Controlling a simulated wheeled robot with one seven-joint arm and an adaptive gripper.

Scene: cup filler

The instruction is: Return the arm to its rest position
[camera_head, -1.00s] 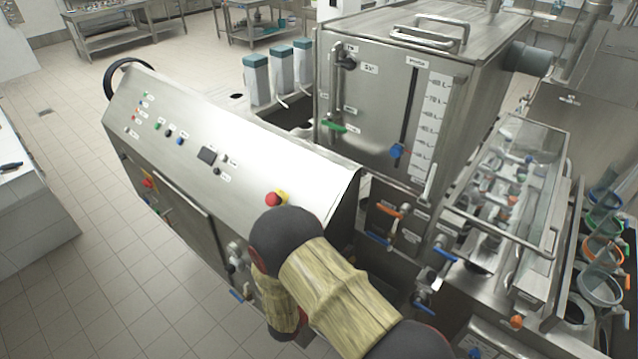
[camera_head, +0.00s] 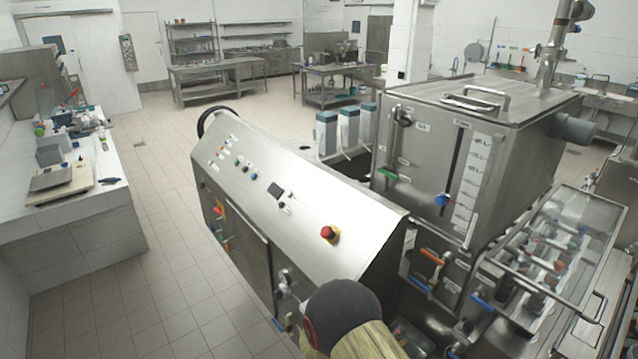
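My arm shows at the bottom centre of the head view as a dark rounded joint and a yellowish sleeve, in front of the lower right part of the cup filler's control panel (camera_head: 290,195). My gripper is out of view, so I cannot see whether it holds anything. The cup filler is a steel machine with a sloped panel, a red emergency button (camera_head: 329,234) and a square tank (camera_head: 470,150) behind. I cannot tell whether the arm touches the panel.
A glass-covered section (camera_head: 570,240) with valves lies right of the tank. A white tiled counter (camera_head: 80,225) with a scale and tools stands at left. Steel tables (camera_head: 215,70) stand at the back. The tiled floor (camera_head: 150,290) between counter and machine is clear.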

